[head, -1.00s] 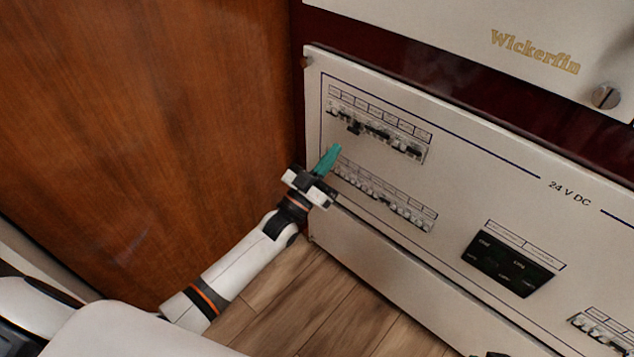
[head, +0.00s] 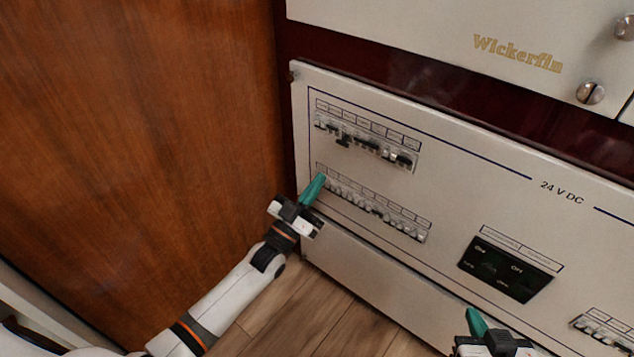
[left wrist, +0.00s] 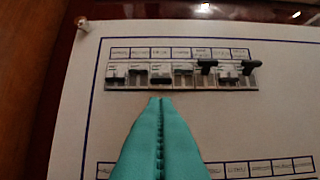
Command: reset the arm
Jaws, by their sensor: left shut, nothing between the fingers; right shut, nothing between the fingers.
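My left gripper (head: 313,188) is shut and empty, its teal fingers pointing at the left end of the lower breaker row (head: 375,208) in the head view. In the left wrist view its fingertips (left wrist: 160,100) show just below the upper breaker row (left wrist: 182,74), apparently short of the panel. That row also shows in the head view (head: 366,143); its levers are at differing heights. My right gripper (head: 475,318) shows at the bottom edge of the head view, shut, with its lower part cut off. I cannot tell whether the left fingertips touch the panel.
The white panel (head: 450,165) carries a dark display (head: 510,268) and another breaker row (head: 602,332) at the lower right. A wooden wall (head: 140,150) stands close on the left. The wooden floor (head: 300,310) before the panel is clear.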

